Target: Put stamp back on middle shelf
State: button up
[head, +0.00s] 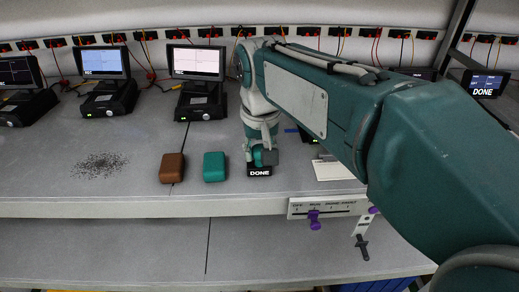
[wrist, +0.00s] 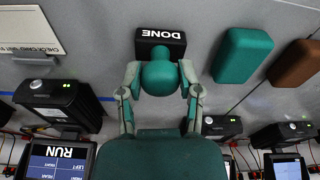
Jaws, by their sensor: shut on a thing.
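The stamp (head: 260,171) is a black block with white DONE lettering and a rounded teal handle. It is at the front part of the upper grey shelf (head: 120,190), right of a teal box. My gripper (head: 262,153) is above it, pointing down. In the wrist view, my gripper (wrist: 160,80) has a finger on each side of the teal handle, and the stamp (wrist: 160,36) shows its lettering upside down. My gripper is shut on the stamp. I cannot tell whether its base touches the shelf.
A teal box (head: 215,167) and a brown box (head: 172,168) stand left of the stamp. Several monitor units, one a white-screened monitor (head: 195,62), line the back. Dark specks (head: 101,165) lie at left. A lower shelf (head: 100,250) is clear. A purple-knobbed slider panel (head: 325,207) hangs at the front edge.

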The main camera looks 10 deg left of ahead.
jog(key=shift+f, duration=0.1)
jog(key=o, duration=0.9)
